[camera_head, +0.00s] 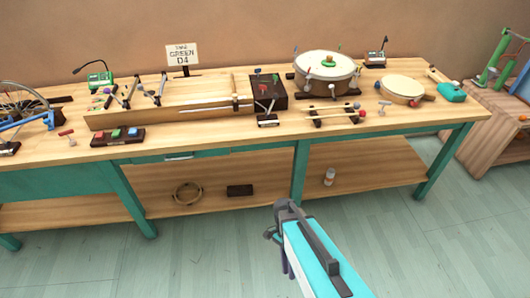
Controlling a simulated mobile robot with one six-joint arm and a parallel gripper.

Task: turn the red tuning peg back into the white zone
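A dark wooden peg block (279,102) stands at the right end of the long wooden string board (185,110) on the workbench. My gripper (271,237) is low in front of the bench, well short of the block and apart from everything. Its fingers are partly hidden and too small to tell open from shut.
A drum (326,70) with coloured pegs and a smaller round drum (401,89) stand right of the block. A rack with mallets (333,116) and a small dark stand (268,121) sit near the front edge. A button box (117,136) is at left. The floor before the bench is clear.

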